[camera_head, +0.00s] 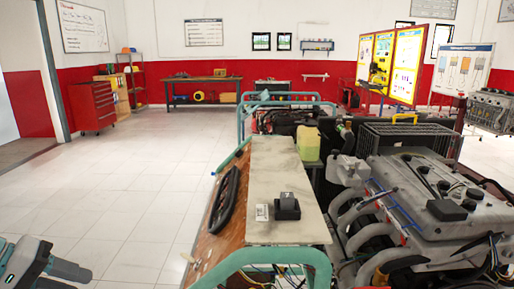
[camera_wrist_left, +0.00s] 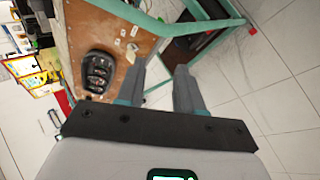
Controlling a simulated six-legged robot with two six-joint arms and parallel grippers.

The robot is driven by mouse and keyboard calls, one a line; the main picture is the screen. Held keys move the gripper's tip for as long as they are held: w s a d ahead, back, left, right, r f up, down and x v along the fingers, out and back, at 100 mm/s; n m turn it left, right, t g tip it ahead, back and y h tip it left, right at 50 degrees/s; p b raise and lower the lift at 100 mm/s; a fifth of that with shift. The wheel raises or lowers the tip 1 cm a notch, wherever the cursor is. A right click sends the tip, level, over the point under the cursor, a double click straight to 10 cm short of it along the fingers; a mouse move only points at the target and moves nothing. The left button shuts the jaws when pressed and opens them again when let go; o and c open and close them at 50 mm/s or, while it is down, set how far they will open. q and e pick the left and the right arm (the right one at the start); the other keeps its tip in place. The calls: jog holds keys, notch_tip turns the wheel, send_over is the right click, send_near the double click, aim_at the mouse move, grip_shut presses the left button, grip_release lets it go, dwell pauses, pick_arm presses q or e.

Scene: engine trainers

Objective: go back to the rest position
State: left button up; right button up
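My left gripper (camera_wrist_left: 160,82) shows in the left wrist view with its two grey fingers apart and nothing between them. It is beside the engine trainer's wooden panel (camera_wrist_left: 88,30), with floor tiles below and to the right. In the head view, part of my left arm (camera_head: 45,265) shows at the bottom left corner, over the floor and clear of the trainer. My right gripper is in neither view.
A large engine (camera_head: 425,195) stands at right. A red cabinet (camera_head: 92,106) is far left. Floor at left is clear.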

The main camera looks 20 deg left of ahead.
pick_arm(q)
jog(key=w+d+f+g+p, duration=0.1)
jog(key=w+d+f, duration=0.15)
jog(key=f, duration=0.55)
jog(key=w+d+f+g+p, duration=0.15)
jog(key=d+f, duration=0.25)
jog(key=f, duration=0.5)
jog(key=w+d+f+g+p, duration=0.1)
jog(key=w+d+f+g, duration=0.2)
jog(key=f, duration=0.5)
jog(key=s+d+f+m+p, duration=0.1)
jog(key=s+d+f+m, duration=0.1)
jog(key=d, duration=0.5)
jog(key=s+d+f+m+y+p, duration=0.1)
jog(key=s+d+f+m, duration=0.1)
jog(key=s+d+f, duration=0.3)
jog(key=s+d+f+m+y+p, duration=0.1)
jog(key=s+d+f+m, duration=0.2)
jog(key=d+f, duration=0.3)
jog(key=s+d, duration=0.1)
jog(key=d, duration=0.3)
jog(key=shift+s+d+f+g, duration=0.15)
jog(key=shift+s+f+g, duration=0.1)
jog(key=shift+f+g, duration=0.1)
